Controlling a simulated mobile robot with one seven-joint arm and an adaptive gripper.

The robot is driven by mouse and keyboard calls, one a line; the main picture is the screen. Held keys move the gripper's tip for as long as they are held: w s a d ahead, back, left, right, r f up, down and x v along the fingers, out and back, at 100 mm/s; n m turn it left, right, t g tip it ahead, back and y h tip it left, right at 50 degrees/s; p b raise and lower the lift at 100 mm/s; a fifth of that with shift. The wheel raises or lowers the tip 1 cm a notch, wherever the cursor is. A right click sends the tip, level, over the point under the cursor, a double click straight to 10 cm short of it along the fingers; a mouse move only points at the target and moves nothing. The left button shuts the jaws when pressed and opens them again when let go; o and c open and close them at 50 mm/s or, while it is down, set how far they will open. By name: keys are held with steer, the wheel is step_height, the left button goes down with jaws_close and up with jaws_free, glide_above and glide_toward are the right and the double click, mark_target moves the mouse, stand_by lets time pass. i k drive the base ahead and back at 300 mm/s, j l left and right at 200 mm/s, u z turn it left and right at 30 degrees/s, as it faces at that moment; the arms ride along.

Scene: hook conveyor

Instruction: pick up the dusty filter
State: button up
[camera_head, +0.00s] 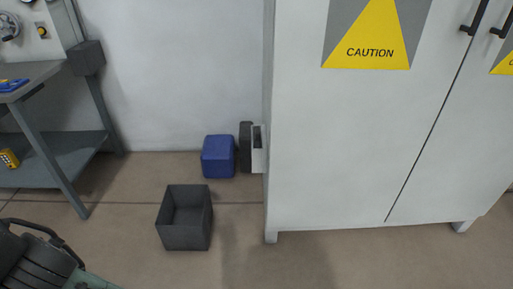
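I cannot make out for certain which thing is the dusty filter. A dark grey upright slab (245,147) stands by the wall, just left of the tall cabinet. A small pale holder or box with a dark opening (258,150) is on the cabinet's left side, partly in front of the slab. Whether the slab or the dark opening is a filter is too small to tell. My gripper is not in view.
A blue box (218,157) is left of the slab. An open grey bin (185,234) stands on the floor in front. The white cabinet (340,150) fills the right. A grey workbench (62,138) is at left. A dark ribbed object (38,262) is at bottom left.

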mark_target(256, 129)
steer(key=i+j+z, duration=0.1)
steer(key=i+j, duration=0.15)
steer(key=i+j+z, duration=0.1)
steer(key=i+j, duration=0.15)
steer(key=i+j+z, duration=0.1)
steer(key=j, duration=0.3)
steer(key=i+j+z, duration=0.1)
steer(key=i+j, duration=0.2)
steer(key=i+j+z, duration=0.1)
steer(key=i+j, duration=0.15)
steer(key=j, duration=0.2)
steer(key=i+j, duration=0.15)
steer(key=j, duration=0.2)
steer(key=i+j+z, duration=0.15)
steer(key=j, duration=0.25)
steer(key=i, duration=0.05)
